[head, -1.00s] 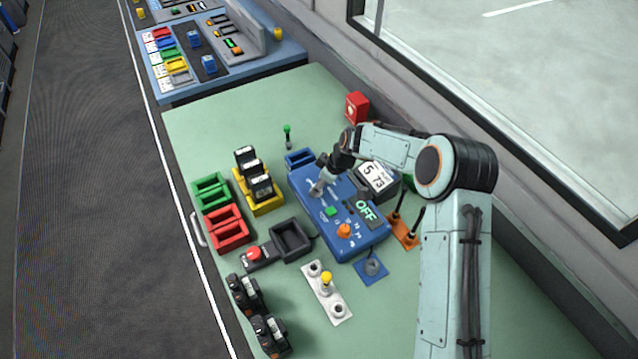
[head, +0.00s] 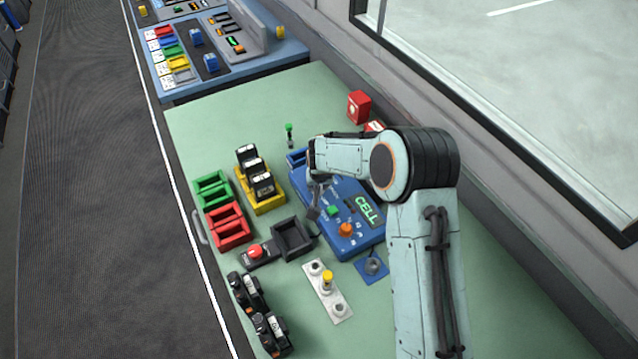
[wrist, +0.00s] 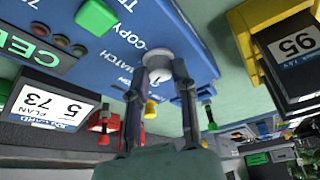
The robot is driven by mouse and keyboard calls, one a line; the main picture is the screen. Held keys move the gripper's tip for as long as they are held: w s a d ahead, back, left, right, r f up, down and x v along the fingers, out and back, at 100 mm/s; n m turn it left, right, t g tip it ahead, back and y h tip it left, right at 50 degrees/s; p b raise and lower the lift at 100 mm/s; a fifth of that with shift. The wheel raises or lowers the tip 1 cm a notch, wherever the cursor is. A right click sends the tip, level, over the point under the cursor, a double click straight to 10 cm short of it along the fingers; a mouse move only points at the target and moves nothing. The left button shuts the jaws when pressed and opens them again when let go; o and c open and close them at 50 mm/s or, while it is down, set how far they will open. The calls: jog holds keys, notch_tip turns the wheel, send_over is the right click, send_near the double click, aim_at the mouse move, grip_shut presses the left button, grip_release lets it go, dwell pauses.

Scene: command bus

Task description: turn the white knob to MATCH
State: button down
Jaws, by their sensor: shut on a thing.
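The white knob (wrist: 157,58) is on the blue panel box (head: 378,236). In the wrist view the labels COPY and MATCH (wrist: 108,68) stand beside it, with other labels partly cut off. My gripper (wrist: 160,76) is shut on the knob, one finger on each side. In the head view my gripper (head: 314,212) is low over the left part of the box, and the knob is hidden there. Which label the knob points to I cannot tell. The panel's display (head: 368,209) reads CELL.
A green button (head: 334,211) and an orange knob (head: 346,229) are close by on the box. A yellow holder (head: 267,204) with black blocks, red trays (head: 227,225) and a black tray (head: 292,240) stand to the left.

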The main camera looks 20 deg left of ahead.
jog(key=m+h, duration=0.1)
jog(key=m, duration=0.1)
jog(key=m+h, duration=0.1)
jog(key=m, duration=0.2)
jog(key=shift+s+a+f+m, duration=0.1)
jog(key=shift+a+m, duration=0.05)
jog(key=shift+m, duration=0.15)
jog(key=shift+a+m+h, duration=0.15)
jog(key=shift+m+h, duration=0.85)
jog(key=shift+m, duration=1.2)
jog(key=c, duration=0.9)
grip_release()
jog(key=v, duration=1.2)
